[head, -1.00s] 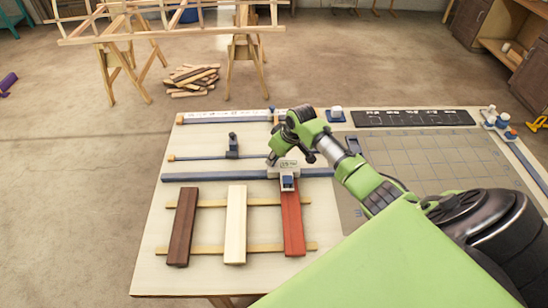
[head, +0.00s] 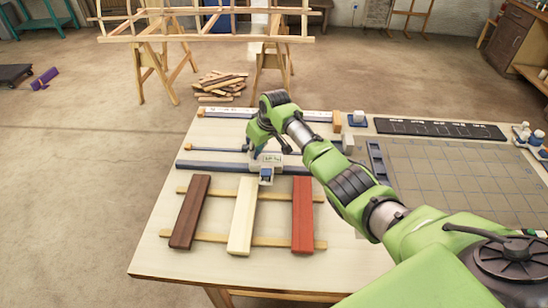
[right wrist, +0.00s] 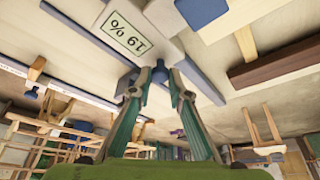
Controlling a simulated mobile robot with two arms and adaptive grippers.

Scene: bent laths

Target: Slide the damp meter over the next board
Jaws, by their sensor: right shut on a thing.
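The damp meter (head: 268,160) is a white block with a small display and a blue-topped head, on a blue rail (head: 215,166) behind the boards. In the right wrist view its display (right wrist: 124,32) reads 19 %, upside down. My right gripper (right wrist: 160,75) is shut on the meter from behind. The meter's head is between the pale board (head: 242,215) and the red board (head: 303,215), close to the pale board's far right corner. The dark brown board (head: 190,212) lies at the left. My left gripper is not in view.
The boards lie across two thin wooden strips (head: 210,236). A thinner bar (head: 210,149) and a pale scale bar (head: 215,112) lie behind the rail. A gridded mat (head: 450,170) covers the right of the table. My right arm spans the middle.

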